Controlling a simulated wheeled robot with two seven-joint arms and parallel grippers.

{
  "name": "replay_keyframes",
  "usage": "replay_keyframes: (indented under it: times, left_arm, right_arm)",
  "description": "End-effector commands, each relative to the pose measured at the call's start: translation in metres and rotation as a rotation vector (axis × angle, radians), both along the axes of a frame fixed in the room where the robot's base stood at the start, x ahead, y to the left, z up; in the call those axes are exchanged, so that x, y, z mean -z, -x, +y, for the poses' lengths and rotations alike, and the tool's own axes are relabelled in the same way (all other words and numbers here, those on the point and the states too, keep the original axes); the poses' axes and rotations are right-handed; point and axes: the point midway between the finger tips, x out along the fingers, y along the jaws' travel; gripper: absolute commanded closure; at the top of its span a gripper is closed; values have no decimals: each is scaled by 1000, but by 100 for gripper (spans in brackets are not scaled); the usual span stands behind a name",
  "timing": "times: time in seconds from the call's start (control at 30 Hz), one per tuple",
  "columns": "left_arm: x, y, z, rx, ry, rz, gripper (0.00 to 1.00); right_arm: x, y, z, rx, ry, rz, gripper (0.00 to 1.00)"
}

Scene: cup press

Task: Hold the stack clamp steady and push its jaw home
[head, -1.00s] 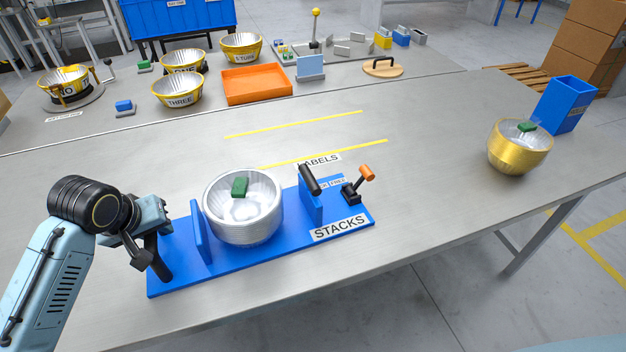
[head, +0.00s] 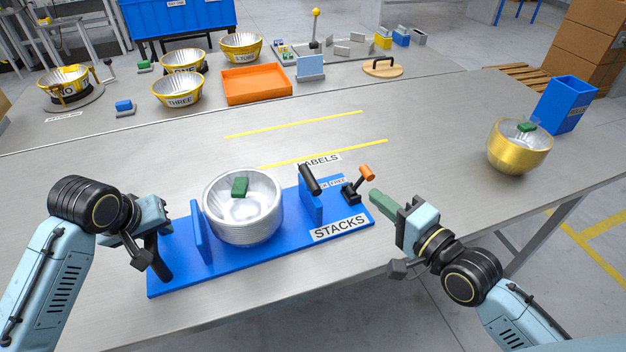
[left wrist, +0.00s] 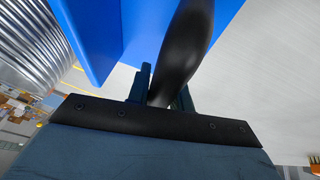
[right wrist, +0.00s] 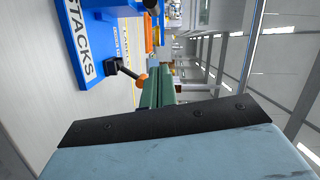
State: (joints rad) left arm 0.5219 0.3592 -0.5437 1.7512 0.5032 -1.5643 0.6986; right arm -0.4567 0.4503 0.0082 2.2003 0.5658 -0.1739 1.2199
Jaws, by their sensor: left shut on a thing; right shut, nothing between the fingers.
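The blue stack clamp (head: 185,278) lies on the near side of the table, with a fixed blue plate at its left and an upright blue jaw plate (head: 311,204) with a black handle (head: 310,180) at its right. A stack of silver cups (head: 243,215) with a green block inside stands between the plates. An orange-tipped lever (head: 366,173) is at the clamp's right end. My left gripper (head: 147,246) is shut on the black grip (left wrist: 185,50) at the clamp's left end. My right gripper (head: 385,201), with green fingers, is shut and empty, just right of the lever and apart from it.
A gold cup (head: 519,150) and a blue bin (head: 565,104) stand at the table's right. An orange tray (head: 257,84) and several labelled cups are on the back table.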

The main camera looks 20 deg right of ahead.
Motion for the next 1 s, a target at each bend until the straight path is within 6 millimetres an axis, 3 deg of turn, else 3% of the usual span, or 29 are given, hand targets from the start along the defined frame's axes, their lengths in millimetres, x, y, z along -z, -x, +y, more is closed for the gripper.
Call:
replay_keyframes:
  times: [0.03,0.17,0.67,0.8,1.0]
  left_arm:
    - [9,5,-2,6,-4,22,100]
    - [9,5,-2,6,-4,22,100]
    - [9,5,-2,5,-3,22,100]
    - [9,5,-2,5,-3,22,100]
    - [9,5,-2,6,-4,22,100]
  right_arm:
    - [-1,-2,3,-4,-6,-4,100]
    - [-1,-14,7,-5,-8,-5,100]
    - [4,-98,33,-5,-6,-3,100]
    - [9,-93,55,-4,-10,0,100]
    - [12,-93,68,-4,-6,-1,100]
